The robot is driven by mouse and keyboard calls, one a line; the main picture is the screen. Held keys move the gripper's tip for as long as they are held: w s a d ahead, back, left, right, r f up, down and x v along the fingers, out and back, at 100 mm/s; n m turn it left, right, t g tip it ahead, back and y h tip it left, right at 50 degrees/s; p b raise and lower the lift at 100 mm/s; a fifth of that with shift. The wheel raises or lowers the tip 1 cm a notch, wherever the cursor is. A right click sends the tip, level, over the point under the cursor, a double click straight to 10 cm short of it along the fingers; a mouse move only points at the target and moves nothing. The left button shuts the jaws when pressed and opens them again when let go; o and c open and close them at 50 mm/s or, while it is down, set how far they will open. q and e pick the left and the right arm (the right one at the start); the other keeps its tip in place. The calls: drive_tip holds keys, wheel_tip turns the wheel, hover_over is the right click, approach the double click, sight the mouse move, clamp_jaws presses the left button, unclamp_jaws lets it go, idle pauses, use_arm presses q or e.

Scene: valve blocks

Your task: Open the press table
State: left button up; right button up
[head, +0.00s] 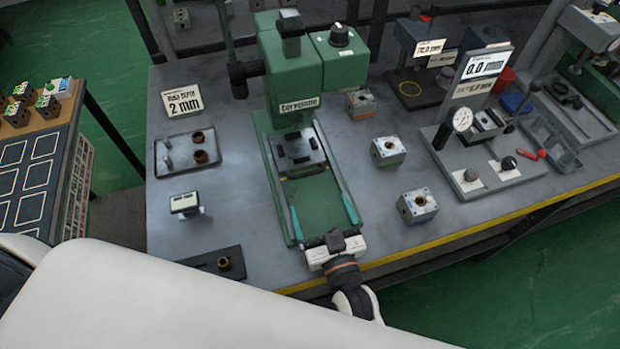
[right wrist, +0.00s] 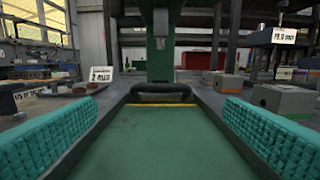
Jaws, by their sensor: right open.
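The green press (head: 290,75) stands at the back middle of the bench. Its press table (head: 302,150), a grey plate with dark fixture blocks, sits under the press head at the far end of a green bed (head: 322,205). A dark bar handle (right wrist: 160,91) is straight ahead in the right wrist view, at the table's front above a yellow stripe. My right gripper (head: 322,210) is open and empty, low over the near part of the bed. Its teal fingers point toward the handle and are apart from it. My left gripper is not in view.
Metal valve blocks (head: 418,205) stand right of the bed. A tray with brown rings (head: 185,153) and a small white-topped block (head: 185,203) lie to the left. A dial gauge stand (head: 462,120) is farther right. The bed between handle and fingers is clear.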

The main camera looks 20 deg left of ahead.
sight(311, 194)
drive_tip(key=x, duration=0.7)
drive_tip(key=shift+w+a, duration=0.15)
drive_tip(key=shift+w, duration=0.15)
drive_tip(key=c, duration=1)
drive_tip(key=shift+s+p, duration=0.35)
drive_tip(key=shift+p, duration=0.15)
drive_tip(key=shift+c, duration=0.5)
drive_tip(key=p+v, duration=0.5)
drive_tip(key=v, duration=0.8)
drive_tip(key=shift+d, duration=0.25)
drive_tip(key=shift+s+f, duration=0.1)
drive_tip(key=o, duration=1.1)
